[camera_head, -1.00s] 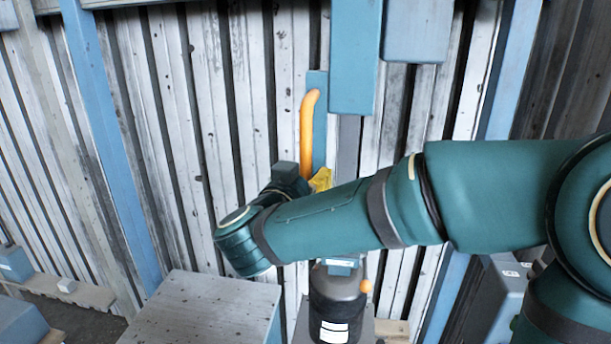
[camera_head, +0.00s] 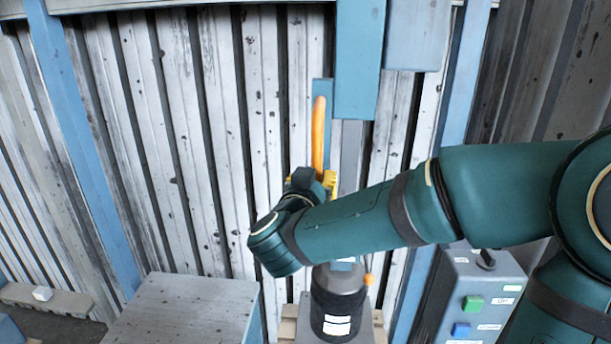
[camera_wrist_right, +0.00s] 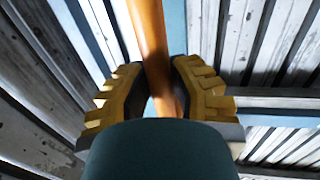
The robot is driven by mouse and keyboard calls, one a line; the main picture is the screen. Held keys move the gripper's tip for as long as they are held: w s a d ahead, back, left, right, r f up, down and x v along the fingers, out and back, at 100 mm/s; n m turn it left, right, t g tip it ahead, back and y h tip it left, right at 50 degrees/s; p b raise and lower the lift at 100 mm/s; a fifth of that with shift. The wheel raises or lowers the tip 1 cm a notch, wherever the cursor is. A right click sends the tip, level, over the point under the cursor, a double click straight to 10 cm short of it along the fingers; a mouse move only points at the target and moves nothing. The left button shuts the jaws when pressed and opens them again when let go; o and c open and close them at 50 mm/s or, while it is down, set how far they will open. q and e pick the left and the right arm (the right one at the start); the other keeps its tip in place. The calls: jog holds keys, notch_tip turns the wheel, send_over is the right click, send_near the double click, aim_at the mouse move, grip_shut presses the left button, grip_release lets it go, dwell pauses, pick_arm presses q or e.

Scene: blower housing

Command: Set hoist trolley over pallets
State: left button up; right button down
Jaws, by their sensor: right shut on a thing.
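An orange bar (camera_head: 318,135) stands upright against a narrow blue plate (camera_head: 327,92) on the wall. My right gripper (camera_head: 328,184) is at the bar's lower part, and my own wrist partly hides it. In the right wrist view, the yellow ridged fingers of my right gripper (camera_wrist_right: 158,78) are shut on the orange bar (camera_wrist_right: 148,30), one on each side. A wooden pallet (camera_head: 288,328) shows in part under a dark cylindrical unit (camera_head: 338,300) with white labels. Another pallet (camera_head: 60,300) lies at far left. I cannot make out the hoist trolley for certain. My left gripper is not in view.
A grey control box (camera_head: 478,295) with green and blue buttons stands at lower right, under my right arm. A grey box-shaped block (camera_head: 185,305) stands at lower left. A corrugated wall (camera_head: 220,150) closes the back.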

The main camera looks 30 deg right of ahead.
jog(key=shift+s+d+f, duration=0.1)
jog(key=shift+s+d, duration=0.05)
jog(key=shift+d, duration=0.15)
jog(key=c, duration=1.3)
grip_release()
jog(key=o, duration=0.5)
jog(key=shift+c, duration=0.2)
jog(key=shift+s+d, duration=0.1)
jog(key=shift+s, duration=0.05)
jog(key=shift+a, duration=0.25)
jog(key=v, duration=1.1)
jog(key=shift+s+a, duration=0.25)
